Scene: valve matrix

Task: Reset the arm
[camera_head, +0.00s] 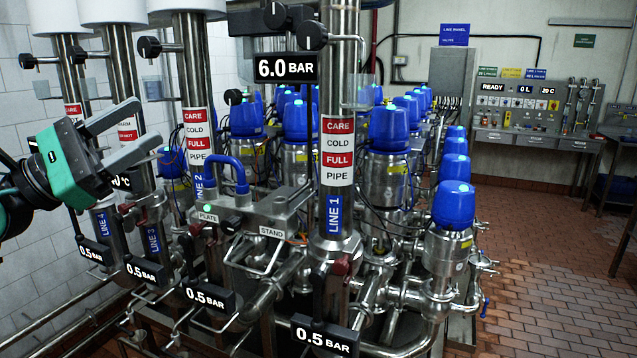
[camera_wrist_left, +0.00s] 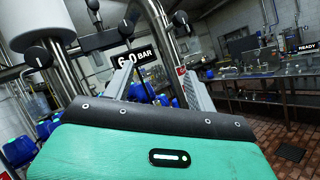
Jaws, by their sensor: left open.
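My left gripper (camera_head: 130,135) comes in from the left in the head view, with a green body and two grey fingers. The fingers are spread apart with nothing between them. It is in front of the left-hand vertical pipes, and I cannot tell whether it touches any of them. In the left wrist view the gripper's two grey fingertips (camera_wrist_left: 158,85) stand apart at either side. Between and beyond them are a steel pipe and part of the 6.0 BAR sign (camera_wrist_left: 134,55). My right gripper is in neither view.
Vertical pipes carry labels such as LINE 1 (camera_head: 334,215), with 0.5 BAR signs low down. The 6.0 BAR sign (camera_head: 286,68) hangs near the top. Blue-capped valves (camera_head: 388,130) crowd the middle. A panel bench (camera_head: 535,105) stands at the back right. The brick floor (camera_head: 545,265) is clear at right.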

